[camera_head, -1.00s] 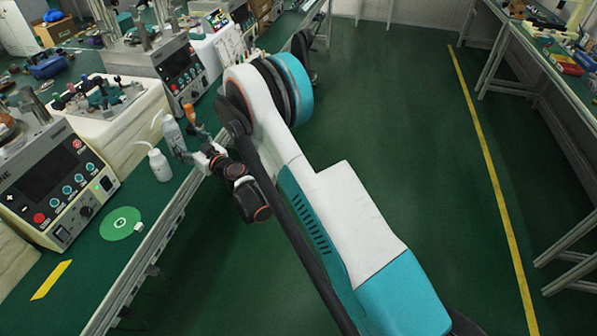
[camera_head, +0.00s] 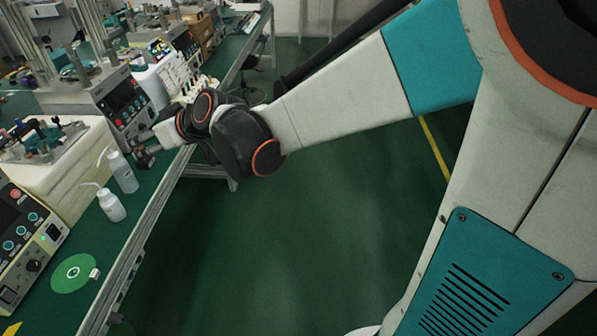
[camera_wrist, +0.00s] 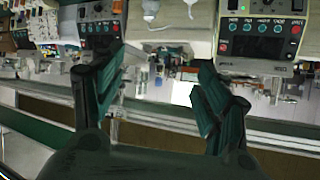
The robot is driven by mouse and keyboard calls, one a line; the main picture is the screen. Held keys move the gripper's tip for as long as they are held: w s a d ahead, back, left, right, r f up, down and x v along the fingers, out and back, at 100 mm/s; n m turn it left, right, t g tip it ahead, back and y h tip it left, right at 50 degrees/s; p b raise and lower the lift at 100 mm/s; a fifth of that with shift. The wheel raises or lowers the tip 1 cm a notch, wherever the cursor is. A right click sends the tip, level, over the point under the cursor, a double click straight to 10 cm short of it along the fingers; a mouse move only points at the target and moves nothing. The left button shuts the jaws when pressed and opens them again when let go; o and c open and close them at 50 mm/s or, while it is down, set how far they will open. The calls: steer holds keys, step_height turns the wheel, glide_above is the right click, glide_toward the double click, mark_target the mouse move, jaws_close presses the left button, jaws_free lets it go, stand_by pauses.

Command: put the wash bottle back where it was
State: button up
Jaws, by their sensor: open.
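Two wash bottles with bent spouts stand upright on the green bench at the left in the head view. One is white (camera_head: 112,207). The other, more see-through (camera_head: 123,176), stands just behind it. I cannot tell which one the task means. My gripper (camera_head: 144,157) is beyond and to the right of the see-through bottle, low over the bench edge, seemingly apart from it. The wrist view shows my gripper's two fingers (camera_wrist: 165,65) spread wide, with nothing clearly held. Pale spout-like shapes (camera_wrist: 150,10) show at the top there, too cropped to identify surely.
A green disc (camera_head: 70,276) with a small white piece lies on the bench in front of the bottles. Control boxes (camera_head: 24,235) and a white machine base (camera_head: 60,175) line the bench. The aisle floor (camera_head: 270,240) is clear.

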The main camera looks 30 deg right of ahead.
steer(key=s+d+f+m+g+h, duration=0.1)
steer(key=s+d, duration=0.3)
steer(key=s, duration=0.5)
steer(key=s+d+f+m+g+h, duration=0.1)
steer(key=s+d+m+h, duration=0.1)
steer(key=s+d, duration=0.3)
steer(key=s+d+f+m+g+h, duration=0.1)
steer(key=s+d, duration=0.4)
steer(key=s, duration=0.8)
steer(key=shift+s+f+m+g+h, duration=0.15)
steer(key=shift+f+m+g+h, duration=0.25)
steer(key=shift+h, duration=0.6)
steer(key=shift+a+f, duration=0.1)
